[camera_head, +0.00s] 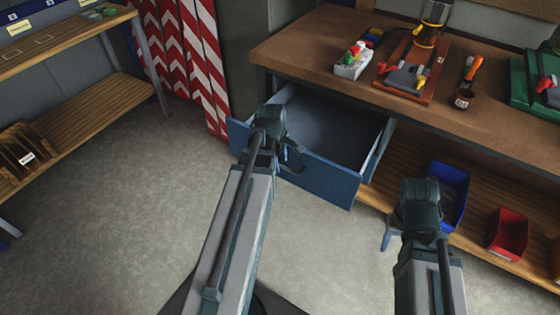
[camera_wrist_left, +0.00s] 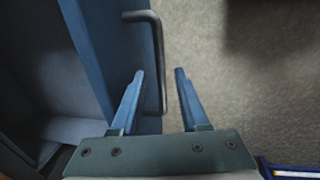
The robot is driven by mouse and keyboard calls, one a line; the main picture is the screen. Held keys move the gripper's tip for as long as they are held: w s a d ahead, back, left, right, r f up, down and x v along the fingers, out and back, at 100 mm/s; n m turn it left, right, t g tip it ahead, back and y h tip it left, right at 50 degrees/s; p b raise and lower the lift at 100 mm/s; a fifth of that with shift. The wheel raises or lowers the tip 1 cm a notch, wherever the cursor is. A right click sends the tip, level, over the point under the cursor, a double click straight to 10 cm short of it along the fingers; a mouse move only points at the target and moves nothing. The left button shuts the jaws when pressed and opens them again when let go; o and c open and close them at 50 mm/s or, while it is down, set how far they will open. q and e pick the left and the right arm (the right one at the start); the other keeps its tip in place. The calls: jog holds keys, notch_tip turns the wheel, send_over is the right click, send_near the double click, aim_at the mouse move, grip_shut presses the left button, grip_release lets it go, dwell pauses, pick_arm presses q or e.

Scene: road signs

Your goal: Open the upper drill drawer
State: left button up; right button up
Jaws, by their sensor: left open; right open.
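The blue drawer (camera_head: 335,182) under the workbench stands pulled out, and its visible inside looks empty. In the left wrist view its front panel (camera_wrist_left: 92,35) carries a grey bar handle (camera_wrist_left: 157,45). My left gripper (camera_head: 287,152) is at the drawer front. In the left wrist view its two blue fingers (camera_wrist_left: 160,73) are open, with the handle bar passing between them in the picture; I cannot tell whether they touch it. My right gripper (camera_head: 388,238) is open and empty in front of the lower shelf, to the right of the drawer.
The workbench top (camera_head: 300,45) holds a white box of parts (camera_head: 354,60), a wooden board with a vice-like tool (camera_head: 408,75) and a screwdriver (camera_head: 472,68). A blue bin (camera_head: 450,185) and red bin (camera_head: 507,232) sit on the lower shelf. Floor at left is clear.

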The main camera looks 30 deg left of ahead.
pick_arm(q)
jog(key=shift+r, duration=0.15)
notch_tip(320, 180, up, 13)
jog(key=s+p, duration=0.2)
jog(key=p, duration=1.1)
jog(key=shift+s+r+p, duration=0.15)
jog(key=shift+s+p, duration=0.15)
jog(key=shift+d, duration=0.1)
jog(key=s+d+m+g, duration=0.1)
jog(key=s+d+m, duration=0.2)
jog(key=d+m, duration=0.8)
jog(key=s+d+m+g+y, duration=0.1)
jog(key=s+d+m, duration=0.2)
jog(key=d+m, duration=0.8)
jog(key=d, duration=0.6)
jog(key=shift+d, duration=0.3)
